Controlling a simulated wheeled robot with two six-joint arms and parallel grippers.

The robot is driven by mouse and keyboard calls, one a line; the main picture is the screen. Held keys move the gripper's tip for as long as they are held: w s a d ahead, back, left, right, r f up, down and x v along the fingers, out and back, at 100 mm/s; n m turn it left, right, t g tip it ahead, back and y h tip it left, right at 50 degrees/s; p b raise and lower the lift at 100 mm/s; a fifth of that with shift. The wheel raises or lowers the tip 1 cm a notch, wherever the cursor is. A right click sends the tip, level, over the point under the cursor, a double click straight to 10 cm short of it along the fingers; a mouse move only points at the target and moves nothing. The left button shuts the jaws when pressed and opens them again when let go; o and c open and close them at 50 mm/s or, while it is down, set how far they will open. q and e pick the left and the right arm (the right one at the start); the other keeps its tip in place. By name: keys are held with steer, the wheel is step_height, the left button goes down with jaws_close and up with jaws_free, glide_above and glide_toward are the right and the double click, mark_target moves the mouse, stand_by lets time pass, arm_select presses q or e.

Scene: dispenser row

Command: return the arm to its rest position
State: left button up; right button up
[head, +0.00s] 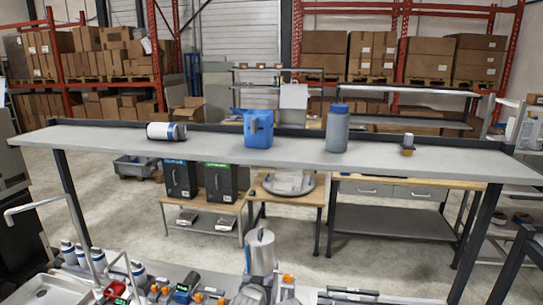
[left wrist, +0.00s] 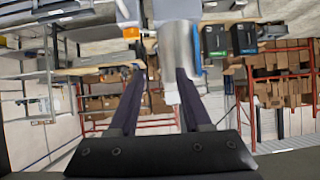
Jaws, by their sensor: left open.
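My left gripper (left wrist: 160,75) shows in the left wrist view with its two dark fingers apart and nothing clearly held between them. A silver, rounded thing with a blue edge (left wrist: 180,50) shows beyond the fingertips; I cannot tell its distance or whether it touches a finger. In the head view, a metallic cylinder (head: 260,252) stands upright at the bottom centre, over a grey part that I cannot make out. I cannot pick out either gripper in the head view.
A long grey shelf (head: 100,138) crosses the head view. Small items and a white tray (head: 50,290) crowd the near bench.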

arm_select(q)
steer(key=s+a+f+g+y+b, duration=0.1)
steer(key=s+f+g+b, duration=0.3)
steer(key=f, duration=0.4)
steer(key=s+a+f+m+g+y+b, duration=0.1)
steer(key=s+f+g+b, duration=0.3)
steer(key=s+f, duration=0.5)
steer(key=s+a+f+g+y+b, duration=0.1)
steer(key=s+f+g+b, duration=0.2)
steer(key=s+f+b, duration=0.3)
steer(key=shift+s+f+m+g+b, duration=0.2)
steer(key=shift+s+f, duration=0.15)
steer(key=shift+f, duration=0.3)
steer(key=shift+s+f+m+g+b, duration=0.1)
steer(key=shift+s+f+m+g, duration=0.1)
steer(key=shift+s+f, duration=0.3)
arm_select(e)
step_height(320, 180, down, 15)
steer(key=shift+s, duration=0.15)
arm_select(q)
steer(key=shift+f, duration=0.1)
arm_select(e)
steer(key=shift+r, duration=0.15)
